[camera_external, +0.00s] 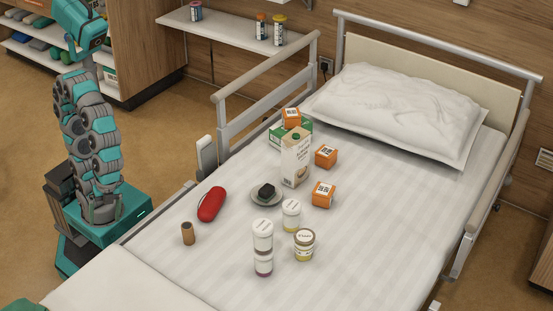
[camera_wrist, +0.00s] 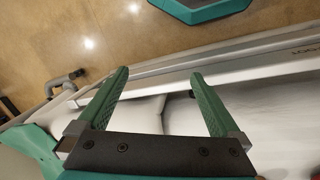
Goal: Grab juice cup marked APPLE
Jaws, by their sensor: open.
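Several small cups with white lids stand on the bed in the external view. One cup (camera_external: 291,214) has a yellowish-green lower part. Another cup (camera_external: 263,234) stands on or directly in front of a cup with a purplish base (camera_external: 263,264); I cannot tell which. A wider jar-like container (camera_external: 304,245) with a printed lid and yellowish contents stands to their right. Their labels are too small to read, so I cannot tell which says APPLE. My gripper (camera_wrist: 159,74) is open and empty in the wrist view, over the bed's side edge. No cup shows there.
On the bed (camera_external: 370,245) are a red case (camera_external: 211,204), a brown cylinder (camera_external: 188,233), a plate (camera_external: 257,203) with a dark block, a carton (camera_external: 296,160), orange boxes (camera_external: 323,195) and a pillow (camera_external: 395,110). A side rail (camera_external: 270,75) borders it. The foot-end sheet is clear.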

